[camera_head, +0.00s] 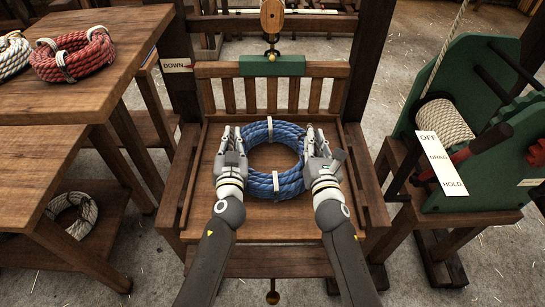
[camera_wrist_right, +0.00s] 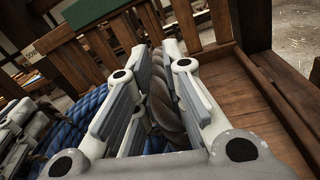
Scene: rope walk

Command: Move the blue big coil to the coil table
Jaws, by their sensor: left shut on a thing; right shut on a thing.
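The blue big coil (camera_head: 257,133), tied with white bands, lies flat on a wooden slatted-back platform (camera_head: 270,225) in the middle of the head view. My left gripper (camera_head: 231,140) is shut on its left side. My right gripper (camera_head: 317,143) is shut on its right side. In the right wrist view the blue rope (camera_wrist_right: 75,130) shows left of my right gripper (camera_wrist_right: 165,75), with a brownish twisted piece between the fingers. The gripped parts are mostly hidden in the head view. A wooden table (camera_head: 122,50) stands at the upper left; no label marks it as the coil table.
A red coil (camera_head: 72,55) and a white-blue coil (camera_head: 12,55) lie on that table. A lower table (camera_head: 35,150) stands in front, with a pale coil (camera_head: 70,215) on its shelf. A "DOWN" sign (camera_head: 176,65) is left of the platform. A green winch (camera_head: 480,120) stands right.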

